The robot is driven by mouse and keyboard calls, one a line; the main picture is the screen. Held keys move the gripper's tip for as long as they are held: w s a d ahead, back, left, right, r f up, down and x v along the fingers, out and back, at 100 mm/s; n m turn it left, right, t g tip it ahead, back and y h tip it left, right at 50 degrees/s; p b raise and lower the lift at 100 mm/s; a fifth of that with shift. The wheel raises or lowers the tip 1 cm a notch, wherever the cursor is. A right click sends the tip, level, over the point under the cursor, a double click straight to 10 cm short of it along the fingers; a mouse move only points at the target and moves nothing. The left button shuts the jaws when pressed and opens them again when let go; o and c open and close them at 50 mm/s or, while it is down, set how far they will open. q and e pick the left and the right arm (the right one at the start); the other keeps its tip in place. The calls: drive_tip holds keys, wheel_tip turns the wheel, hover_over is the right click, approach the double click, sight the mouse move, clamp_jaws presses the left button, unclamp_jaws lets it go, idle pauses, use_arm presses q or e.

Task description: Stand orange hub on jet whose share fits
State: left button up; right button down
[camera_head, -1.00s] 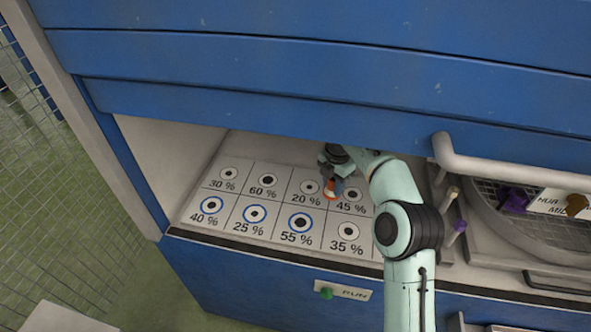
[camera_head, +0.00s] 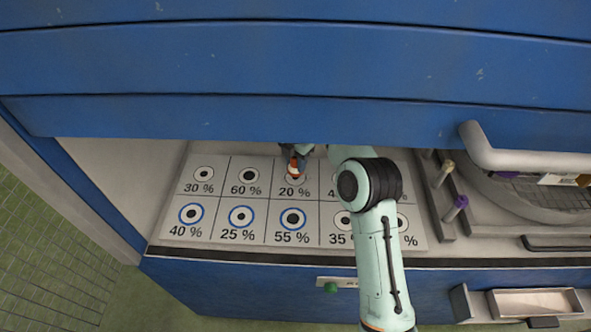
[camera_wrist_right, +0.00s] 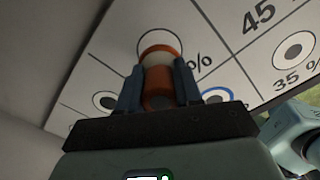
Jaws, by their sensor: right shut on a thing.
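The orange hub (camera_head: 293,170), with a pale band, is held by my right gripper (camera_head: 294,159) at the 20 % jet (camera_head: 298,180), in the back row of the white panel (camera_head: 258,207). In the right wrist view the hub (camera_wrist_right: 160,78) sits between both fingers, in front of a ringed jet (camera_wrist_right: 160,39). The hub partly covers that jet, and I cannot tell whether it touches the panel. Other jets show at 30 % (camera_head: 204,174), 60 % (camera_head: 249,175), 40 % (camera_head: 190,214), 25 % (camera_head: 241,216) and 55 % (camera_head: 292,218). My left gripper is not in view.
A blue shutter (camera_head: 290,70) hangs over the panel's back. My right arm covers part of the 45 % and 35 % cells. A tray (camera_head: 535,303) is below.

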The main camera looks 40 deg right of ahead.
sight(296, 169)
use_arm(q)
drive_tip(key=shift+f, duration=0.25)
use_arm(e)
drive_tip(key=shift+f, duration=1.65)
drive_tip(key=shift+f, duration=0.1)
drive_tip(key=c, duration=0.8)
unclamp_jaws()
drive_tip(key=shift+f, duration=0.1)
drive_tip(key=shift+o, duration=0.2)
wheel_tip(296, 169, up, 12)
drive_tip(key=shift+r+p, duration=0.2)
drive_tip(key=shift+p, duration=0.9)
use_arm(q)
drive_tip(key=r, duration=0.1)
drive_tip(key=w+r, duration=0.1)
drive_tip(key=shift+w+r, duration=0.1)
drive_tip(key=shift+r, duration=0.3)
